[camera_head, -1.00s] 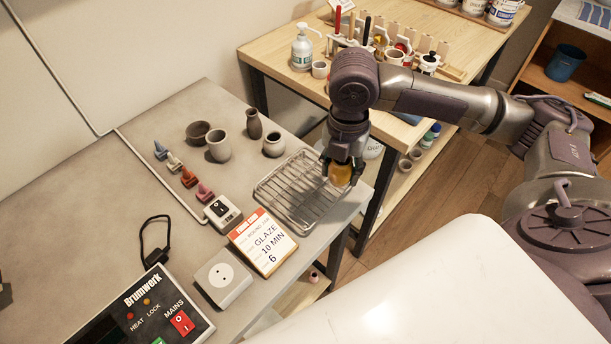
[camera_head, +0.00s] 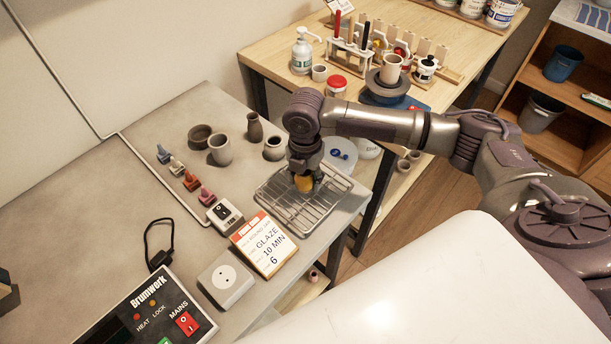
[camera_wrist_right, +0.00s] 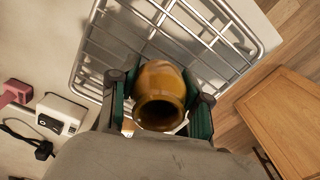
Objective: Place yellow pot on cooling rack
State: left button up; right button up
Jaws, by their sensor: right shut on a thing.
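The yellow pot (camera_head: 303,183) is held by my right gripper (camera_head: 305,178) over the middle of the wire cooling rack (camera_head: 270,197). In the right wrist view the glossy yellow-brown pot (camera_wrist_right: 160,92) sits between the two green-padded fingers of the right gripper (camera_wrist_right: 160,100), its dark mouth facing the camera. The metal rack (camera_wrist_right: 105,50) shows behind it. I cannot tell whether the pot touches the wires. My left gripper is not in view.
Grey pots, including a round one (camera_head: 220,150), stand left of the rack. A glaze card (camera_head: 264,245) and a white switch box (camera_head: 224,213) stand near its front left. A wooden table (camera_head: 420,45) with tools is behind.

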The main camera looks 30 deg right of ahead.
jog(key=o, duration=1.2)
jog(key=shift+f, duration=0.1)
notch_tip(320, 180, up, 12)
jog(key=shift+r+b, duration=0.2)
jog(key=shift+b, duration=0.7)
jog(key=shift+f, duration=0.1)
